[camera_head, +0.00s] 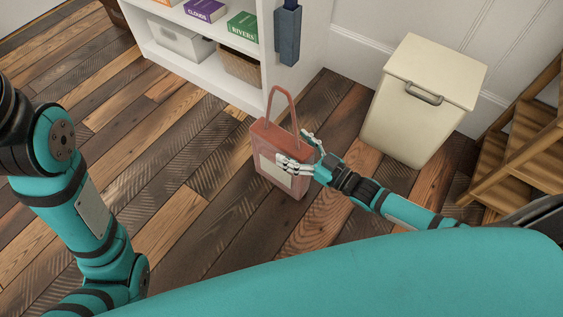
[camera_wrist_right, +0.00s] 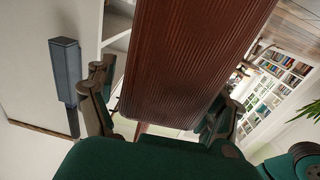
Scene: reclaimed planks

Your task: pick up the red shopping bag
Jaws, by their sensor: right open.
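The red shopping bag (camera_head: 263,134) stands upright on the plank floor in front of the white shelf, its looped handle raised. It has a pale panel on its front. My right gripper (camera_head: 297,150) is open at the bag's right side, with one finger over the front face. In the right wrist view the bag's dark red ribbed side (camera_wrist_right: 195,60) fills the gap between the spread fingers of the gripper (camera_wrist_right: 158,105). I cannot tell whether the fingers touch it. My left arm shows at the left, but its gripper is out of view.
The white shelf (camera_head: 190,58) behind holds books, a pale bin (camera_head: 181,42) and a basket (camera_head: 241,67). A blue-grey object (camera_head: 288,35) is on its side. A cream lidded bin (camera_head: 415,120) and wooden steps (camera_head: 515,150) stand right. Floor left of the bag is clear.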

